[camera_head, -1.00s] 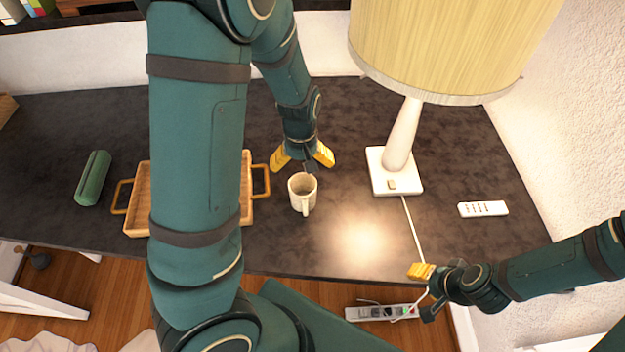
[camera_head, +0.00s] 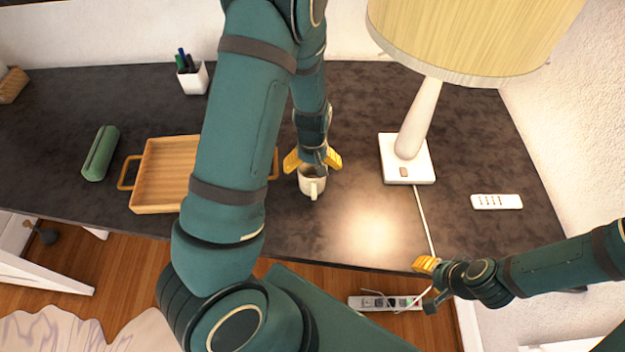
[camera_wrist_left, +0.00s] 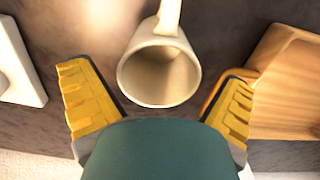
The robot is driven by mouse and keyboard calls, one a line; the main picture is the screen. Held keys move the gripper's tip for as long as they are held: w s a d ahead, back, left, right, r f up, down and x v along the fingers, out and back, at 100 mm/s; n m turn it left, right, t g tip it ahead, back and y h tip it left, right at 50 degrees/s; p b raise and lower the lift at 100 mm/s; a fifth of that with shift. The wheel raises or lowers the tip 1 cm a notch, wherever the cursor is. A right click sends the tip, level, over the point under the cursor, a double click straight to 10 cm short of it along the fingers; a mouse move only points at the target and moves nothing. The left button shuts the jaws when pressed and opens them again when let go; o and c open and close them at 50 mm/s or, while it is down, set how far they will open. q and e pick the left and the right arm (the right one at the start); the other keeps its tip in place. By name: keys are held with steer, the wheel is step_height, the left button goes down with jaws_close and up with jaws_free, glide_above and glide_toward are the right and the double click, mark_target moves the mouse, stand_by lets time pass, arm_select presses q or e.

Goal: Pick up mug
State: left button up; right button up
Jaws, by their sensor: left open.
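The cream mug (camera_head: 313,184) stands on the dark desk, its handle toward the desk's front edge. My left gripper (camera_head: 313,160) is open just behind and above the mug and partly covers its rim. In the left wrist view the empty mug (camera_wrist_left: 160,75) lies between and beyond the two yellow fingers of the gripper (camera_wrist_left: 160,100), with its handle at the top. I cannot tell whether a finger touches it. My right gripper (camera_head: 428,270) is near the desk's front edge at the right, away from the mug; its jaw opening is unclear.
A wooden tray (camera_head: 160,175) is left of the mug, partly behind my left arm. A lamp (camera_head: 408,158) stands to the right, its cord (camera_head: 425,220) running to the front edge. A remote (camera_head: 497,201), green case (camera_head: 101,153) and pen cup (camera_head: 193,78) lie farther off.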

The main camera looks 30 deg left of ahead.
arm_select(q)
step_height(320, 180, down, 2)
steer(key=c, duration=1.1)
steer(key=shift+r, duration=0.15)
